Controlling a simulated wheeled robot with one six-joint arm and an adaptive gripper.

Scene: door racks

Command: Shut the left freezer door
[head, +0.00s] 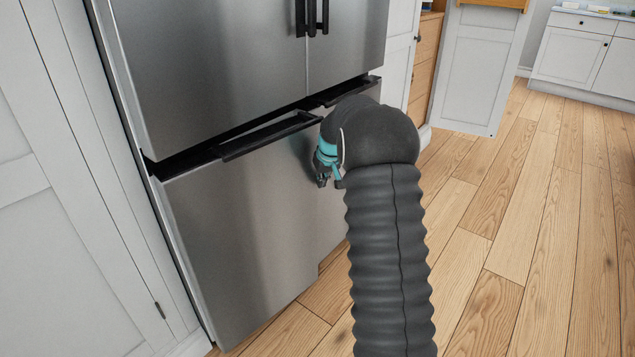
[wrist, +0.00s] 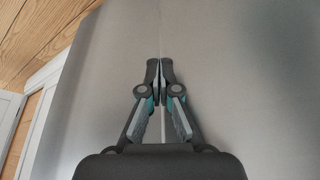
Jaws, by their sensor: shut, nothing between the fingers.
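The left freezer door (head: 235,225) is the steel lower panel of the fridge, with a dark bar handle (head: 265,136) along its top. Its lower right corner seems to stand slightly forward of the right freezer door (head: 334,215), so it looks nearly closed, though I cannot tell exactly. My gripper (head: 328,180) is at the right side of this door, partly hidden by my arm. In the wrist view my gripper (wrist: 160,68) has its fingertips together, empty, in front of the steel surface (wrist: 240,75) near a vertical seam. Contact is unclear.
The upper fridge doors (head: 215,65) are shut above. White panelling (head: 55,200) stands close on the left. Open wood floor (head: 510,230) lies to the right, with a white cabinet (head: 575,50) at the back.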

